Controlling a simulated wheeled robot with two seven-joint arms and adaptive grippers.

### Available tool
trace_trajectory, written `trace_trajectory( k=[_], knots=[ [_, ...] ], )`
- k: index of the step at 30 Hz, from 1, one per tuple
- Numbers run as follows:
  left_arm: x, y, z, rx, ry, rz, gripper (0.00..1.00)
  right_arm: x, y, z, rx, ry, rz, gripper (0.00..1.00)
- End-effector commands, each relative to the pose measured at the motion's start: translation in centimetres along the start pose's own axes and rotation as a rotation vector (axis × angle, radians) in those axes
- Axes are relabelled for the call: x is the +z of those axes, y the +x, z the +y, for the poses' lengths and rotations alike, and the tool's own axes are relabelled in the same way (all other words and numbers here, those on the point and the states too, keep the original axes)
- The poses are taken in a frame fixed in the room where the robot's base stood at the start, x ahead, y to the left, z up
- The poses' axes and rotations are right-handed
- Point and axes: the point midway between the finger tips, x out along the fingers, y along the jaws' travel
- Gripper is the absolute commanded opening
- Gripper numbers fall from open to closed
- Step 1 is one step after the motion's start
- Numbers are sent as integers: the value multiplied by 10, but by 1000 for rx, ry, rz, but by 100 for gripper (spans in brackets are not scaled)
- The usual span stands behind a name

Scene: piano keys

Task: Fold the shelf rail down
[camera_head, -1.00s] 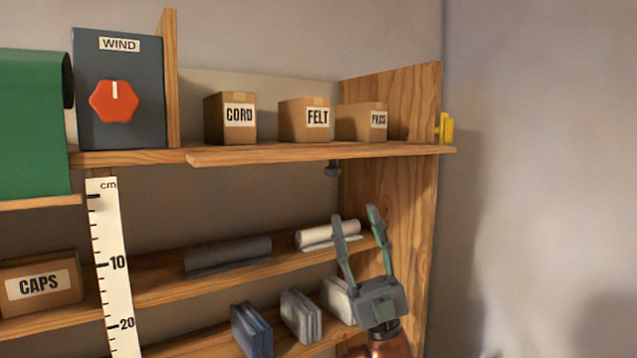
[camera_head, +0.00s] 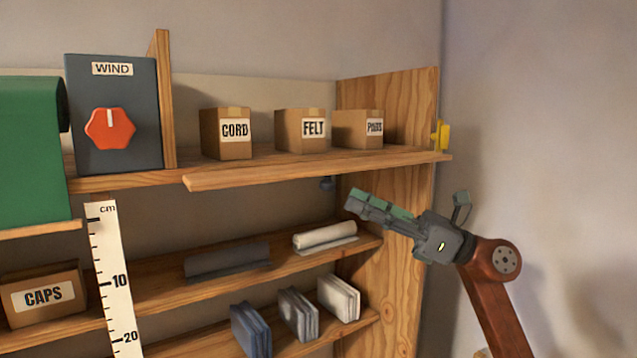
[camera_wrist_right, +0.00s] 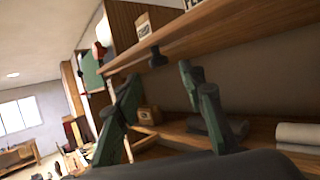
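A long wooden strip (camera_head: 310,168) runs along the front edge of the top shelf; it looks like the shelf rail and lies low, in front of the boxes. A small dark knob (camera_head: 327,184) hangs under it; it also shows in the right wrist view (camera_wrist_right: 157,57). A yellow piece (camera_head: 441,135) sits at the right end of the shelf. My right gripper (camera_head: 408,200) is open and empty, below the strip's right part, fingers toward the left. In the right wrist view its fingers (camera_wrist_right: 160,85) are spread, with the knob beyond them. My left gripper is not in view.
Boxes marked CORD (camera_head: 226,134), FELT (camera_head: 302,131) and a third (camera_head: 358,129) stand on the top shelf. A WIND box (camera_head: 115,115) with a red dial is at left. A white roll (camera_head: 324,236) lies below. Bare wall is at right.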

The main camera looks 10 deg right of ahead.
Motion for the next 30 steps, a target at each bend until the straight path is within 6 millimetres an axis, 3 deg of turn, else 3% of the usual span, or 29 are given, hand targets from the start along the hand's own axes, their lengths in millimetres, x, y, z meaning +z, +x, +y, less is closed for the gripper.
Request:
trace_trajectory(
  k=[12,24,30],
  knots=[
    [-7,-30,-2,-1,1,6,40,3,63,2,6,5,-4,37],
    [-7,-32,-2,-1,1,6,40,0,72,1,5,7,-4,37],
    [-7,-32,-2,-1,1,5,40,0,72,1,5,7,-4,25]
  ],
)
